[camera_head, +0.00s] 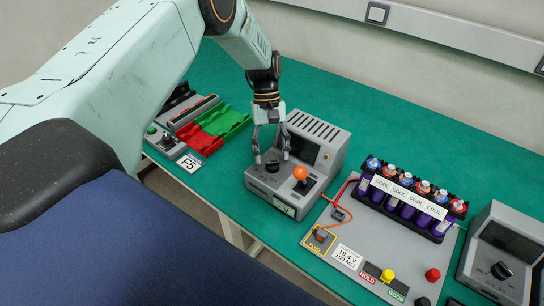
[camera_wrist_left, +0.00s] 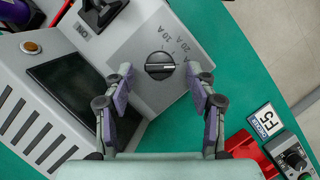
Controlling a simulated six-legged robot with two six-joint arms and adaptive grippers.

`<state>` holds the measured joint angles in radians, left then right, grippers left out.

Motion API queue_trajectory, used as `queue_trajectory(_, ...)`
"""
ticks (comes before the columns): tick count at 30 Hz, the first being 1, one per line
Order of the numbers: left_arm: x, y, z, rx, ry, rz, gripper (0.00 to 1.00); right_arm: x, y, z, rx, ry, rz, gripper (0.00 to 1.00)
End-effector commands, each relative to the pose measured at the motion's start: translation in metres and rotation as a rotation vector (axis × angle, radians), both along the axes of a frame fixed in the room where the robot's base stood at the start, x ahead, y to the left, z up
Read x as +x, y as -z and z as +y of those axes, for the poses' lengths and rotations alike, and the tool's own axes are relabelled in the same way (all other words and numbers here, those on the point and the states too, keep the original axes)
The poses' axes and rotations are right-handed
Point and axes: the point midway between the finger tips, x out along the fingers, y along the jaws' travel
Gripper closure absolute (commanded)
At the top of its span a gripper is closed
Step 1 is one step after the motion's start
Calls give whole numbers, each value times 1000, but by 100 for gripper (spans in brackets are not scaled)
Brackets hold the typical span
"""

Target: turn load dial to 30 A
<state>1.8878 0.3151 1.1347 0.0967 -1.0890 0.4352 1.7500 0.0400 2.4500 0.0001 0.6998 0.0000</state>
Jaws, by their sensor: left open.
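The load dial (camera_wrist_left: 159,66) is a round black knob with a pale line across it, on the sloped front of a grey unit (camera_head: 325,145). In the head view the dial (camera_head: 273,167) is partly behind the fingers. My left gripper (camera_head: 270,158) is open above the dial. In the left wrist view its fingertips (camera_wrist_left: 160,74) are on either side of the dial, with gaps. My right gripper is not in view.
An orange-topped lever (camera_head: 300,173) stands just right of the dial. Red and green trays (camera_head: 214,127) lie to the left. A board with purple cells (camera_head: 408,208) and another grey unit with a black knob (camera_head: 501,270) are to the right. Green table is clear behind.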

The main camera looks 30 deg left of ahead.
Motion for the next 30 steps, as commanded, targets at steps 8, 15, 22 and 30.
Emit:
queue_trajectory(8, 17, -55, 16, 0, -2, -5, 43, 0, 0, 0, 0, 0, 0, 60)
queue_trajectory(15, 26, -87, 25, 0, -1, -3, 43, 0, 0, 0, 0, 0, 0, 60)
queue_trajectory(22, 28, -96, 28, 0, -1, 0, 43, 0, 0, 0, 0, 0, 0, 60)
queue_trajectory(30, 28, -96, 28, -1, 0, -1, 43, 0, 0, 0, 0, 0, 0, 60)
